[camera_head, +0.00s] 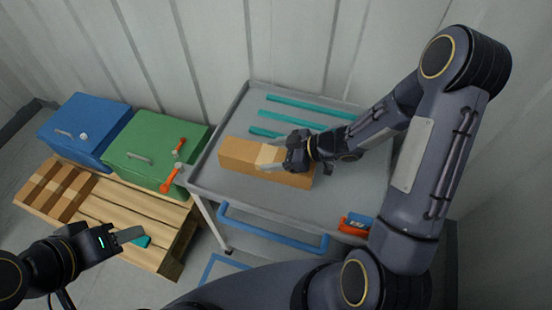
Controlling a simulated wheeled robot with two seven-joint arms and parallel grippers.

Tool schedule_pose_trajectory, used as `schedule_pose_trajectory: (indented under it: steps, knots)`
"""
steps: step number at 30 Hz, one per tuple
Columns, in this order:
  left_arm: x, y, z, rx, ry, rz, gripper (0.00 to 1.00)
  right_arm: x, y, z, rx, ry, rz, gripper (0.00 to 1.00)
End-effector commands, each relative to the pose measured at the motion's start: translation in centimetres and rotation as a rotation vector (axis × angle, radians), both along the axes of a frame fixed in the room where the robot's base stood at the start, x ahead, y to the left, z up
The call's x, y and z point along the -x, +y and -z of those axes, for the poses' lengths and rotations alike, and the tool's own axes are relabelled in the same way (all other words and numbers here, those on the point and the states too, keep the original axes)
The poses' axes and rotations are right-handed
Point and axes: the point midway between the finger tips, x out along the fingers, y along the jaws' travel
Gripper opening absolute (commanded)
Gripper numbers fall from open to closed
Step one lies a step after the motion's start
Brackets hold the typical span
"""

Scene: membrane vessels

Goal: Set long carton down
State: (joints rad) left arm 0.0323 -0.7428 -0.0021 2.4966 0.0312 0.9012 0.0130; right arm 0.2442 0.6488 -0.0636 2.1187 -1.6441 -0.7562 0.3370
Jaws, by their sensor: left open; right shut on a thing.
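The long carton (237,153) is a brown box with a pale band near its middle. It lies lengthwise over the near left part of the grey cart top (210,179). My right gripper (268,162) is shut on it around the middle; I cannot tell whether its underside touches the cart top. My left gripper (138,237) is open at the lower left, over the pallet's edge and well away from the carton. A small teal piece shows beside its fingers; I cannot tell what it is.
Several teal strips (295,115) lie at the back of the cart. A blue and orange item (357,225) is at its front right. Blue (83,125) and green (150,145) boxes stand on a wooden pallet (115,218) at left. An orange-handled tool (172,177) lies by the green box.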

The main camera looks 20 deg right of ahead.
Motion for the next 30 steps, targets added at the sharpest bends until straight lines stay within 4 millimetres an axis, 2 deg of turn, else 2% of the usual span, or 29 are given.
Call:
schedule_pose_trajectory:
  steps: [5, 12, 24, 25, 30]
  knots:
    - [0.0, 0.0, -0.1, 0.000, 0.000, 0.000, 0.43, -0.7, -0.6, 1.0, -0.001, 0.000, 0.001, 0.00]
    - [0.0, 0.0, -0.4, 0.000, 0.000, 0.000, 0.43, -0.8, -0.8, 4.1, -0.003, 0.001, 0.000, 0.00]
    - [0.0, 0.0, 0.0, 0.000, 0.000, 0.000, 0.43, -0.8, -0.8, 4.7, -0.001, -0.002, 0.000, 0.00]
    - [0.0, 0.0, 0.0, 0.000, 0.000, 0.000, 0.43, -0.8, -0.8, 4.8, 0.000, -0.002, 0.000, 0.68]
    - [0.0, 0.0, -0.1, 0.000, 0.000, 0.000, 0.43, -0.8, -0.8, 4.7, 0.001, -0.001, 0.000, 0.90]
